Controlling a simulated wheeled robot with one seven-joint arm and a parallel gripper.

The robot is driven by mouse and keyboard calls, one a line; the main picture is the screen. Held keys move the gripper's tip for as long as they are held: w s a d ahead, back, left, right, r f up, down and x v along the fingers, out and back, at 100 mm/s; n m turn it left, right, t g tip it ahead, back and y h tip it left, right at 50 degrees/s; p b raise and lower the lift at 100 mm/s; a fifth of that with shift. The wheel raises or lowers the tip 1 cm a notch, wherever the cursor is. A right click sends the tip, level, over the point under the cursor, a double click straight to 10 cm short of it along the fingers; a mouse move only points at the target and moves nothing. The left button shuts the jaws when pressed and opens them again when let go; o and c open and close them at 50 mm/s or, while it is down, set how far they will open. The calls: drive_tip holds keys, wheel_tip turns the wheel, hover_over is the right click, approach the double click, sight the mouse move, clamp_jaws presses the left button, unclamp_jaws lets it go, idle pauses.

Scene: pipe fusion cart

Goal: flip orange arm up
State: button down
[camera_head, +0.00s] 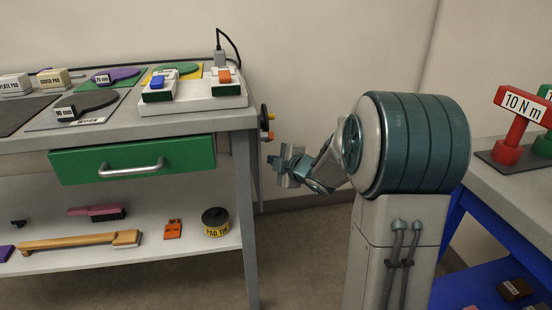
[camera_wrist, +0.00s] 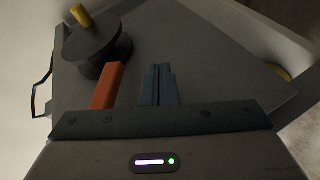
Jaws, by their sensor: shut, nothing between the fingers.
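The orange arm (camera_wrist: 107,86) is a short bar to the left of my fingers in the wrist view, with one end by a black round hub (camera_wrist: 97,47). In the head view the orange arm (camera_head: 270,136) is a tiny piece on the bench's right end. A yellow handle (camera_wrist: 80,15) sticks out from the hub; it also shows in the head view (camera_head: 271,116). My gripper (camera_wrist: 157,72) is shut and empty, its fingers beside the orange arm with a narrow gap in the picture. In the head view my gripper (camera_head: 282,160) is just right of the bench end, below the orange arm.
The grey bench (camera_head: 228,120) has a green drawer (camera_head: 130,158) and a lower shelf (camera_head: 190,243). A white switch box (camera_head: 210,92) with a cable stands near its right end. Another table (camera_head: 490,190) with a red torque stand (camera_head: 510,140) is at the right.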

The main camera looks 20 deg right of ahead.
drive_tip(key=s+d+p, duration=0.3)
drive_tip(key=s, duration=0.6)
drive_tip(key=shift+s+r, duration=0.2)
drive_tip(key=shift+s, duration=0.15)
drive_tip(key=s+a+f+m+g+h, duration=0.1)
drive_tip(key=s+a+m+g, duration=0.1)
drive_tip(key=s+m+g, duration=0.2)
drive_tip(key=s+a+f+m+g+h, duration=0.1)
drive_tip(key=s+a+m+g+h, duration=0.1)
drive_tip(key=s+m, duration=0.5)
drive_tip(key=s+a+f+m+g+h, duration=0.1)
drive_tip(key=s+a+m+g, duration=0.3)
drive_tip(key=s, duration=0.8)
drive_tip(key=m+g, duration=0.2)
drive_tip(key=shift+s+a+m+h, duration=0.2)
drive_tip(key=shift+s+m+h, duration=0.1)
drive_tip(key=shift+d, duration=0.1)
